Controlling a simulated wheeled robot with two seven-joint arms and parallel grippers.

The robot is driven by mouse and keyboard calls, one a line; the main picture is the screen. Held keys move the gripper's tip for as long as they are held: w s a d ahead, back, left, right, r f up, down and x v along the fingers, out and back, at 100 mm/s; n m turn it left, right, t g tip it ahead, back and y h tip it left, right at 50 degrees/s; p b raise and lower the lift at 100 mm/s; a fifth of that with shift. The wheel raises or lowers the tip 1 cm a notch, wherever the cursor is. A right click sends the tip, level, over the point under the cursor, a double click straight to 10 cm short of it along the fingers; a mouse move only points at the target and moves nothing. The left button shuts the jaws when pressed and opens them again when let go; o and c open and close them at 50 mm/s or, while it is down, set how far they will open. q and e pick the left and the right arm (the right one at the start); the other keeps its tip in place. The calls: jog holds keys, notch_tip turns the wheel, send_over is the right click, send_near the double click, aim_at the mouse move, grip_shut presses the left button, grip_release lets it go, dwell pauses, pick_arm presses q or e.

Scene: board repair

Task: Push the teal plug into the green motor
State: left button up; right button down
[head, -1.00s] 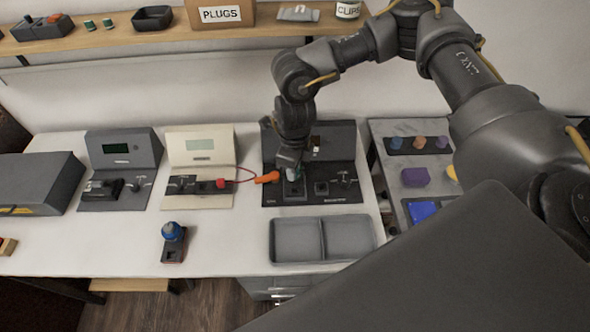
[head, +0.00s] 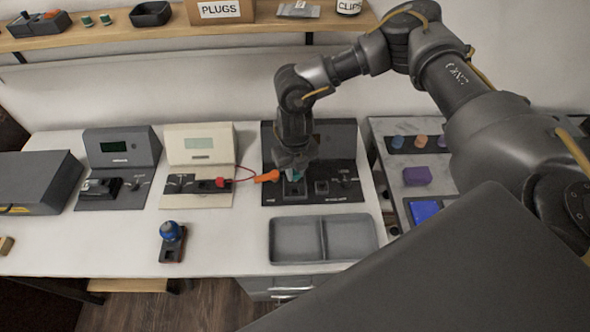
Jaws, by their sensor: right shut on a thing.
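My right gripper (head: 294,168) reaches down from the right arm over the dark station at the back right of the white bench. It is shut on a small teal piece, which I take for the teal plug (head: 297,176); only a sliver of it shows. The piece is just above or at a dark socket block (head: 294,188) on the station's panel. The gripper hides most of it, and I cannot tell whether it touches the block. I cannot make out a green motor; the gripper may cover it. My left gripper is not in view.
An orange piece (head: 267,177) on a red wire lies just left of the gripper. A cream station (head: 198,145) and another dark station (head: 121,150) stand further left. A grey two-part tray (head: 296,259) is in front. A blue-topped piece (head: 170,231) stands on the bench.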

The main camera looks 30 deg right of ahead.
notch_tip(320, 180, down, 3)
jog(key=shift+r+b, duration=0.1)
jog(key=shift+b, duration=0.85)
jog(key=shift+f+b, duration=0.4)
jog(key=shift+f, duration=0.3)
jog(key=shift+f+b, duration=0.4)
jog(key=shift+f, duration=0.55)
dwell(1.8)
jog(key=c, duration=0.9)
grip_release()
jog(key=shift+r, duration=0.25)
